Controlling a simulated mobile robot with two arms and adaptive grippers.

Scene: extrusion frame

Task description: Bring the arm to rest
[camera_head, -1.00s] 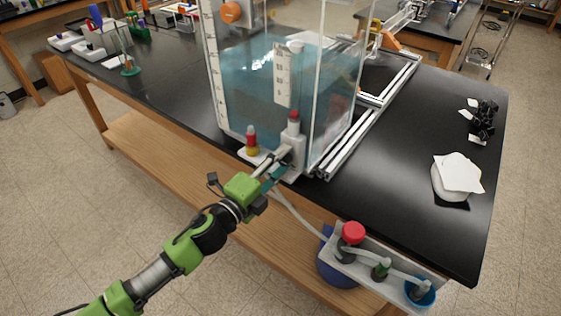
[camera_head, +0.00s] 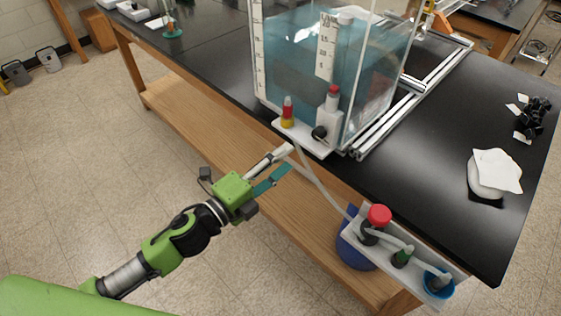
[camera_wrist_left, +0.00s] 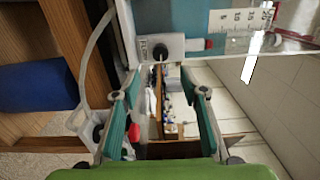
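My left arm comes in from the lower left in the head view. Its green and black gripper (camera_head: 288,158) is open and empty, in front of the bench edge. Its fingertips are apart from the white block with a black knob (camera_head: 321,132) at the tank's front corner. In the left wrist view the two teal-padded fingers (camera_wrist_left: 158,95) stand wide apart with nothing between them. The white block (camera_wrist_left: 160,47) shows beyond them. My right gripper is not in view.
A clear tank of bluish water (camera_head: 295,70) stands on the black bench (camera_head: 420,175). A pale hose (camera_head: 318,180) runs down to a hanging rack (camera_head: 390,238) with a red-capped bottle (camera_head: 378,216). Floor left of my arm is clear (camera_head: 90,170).

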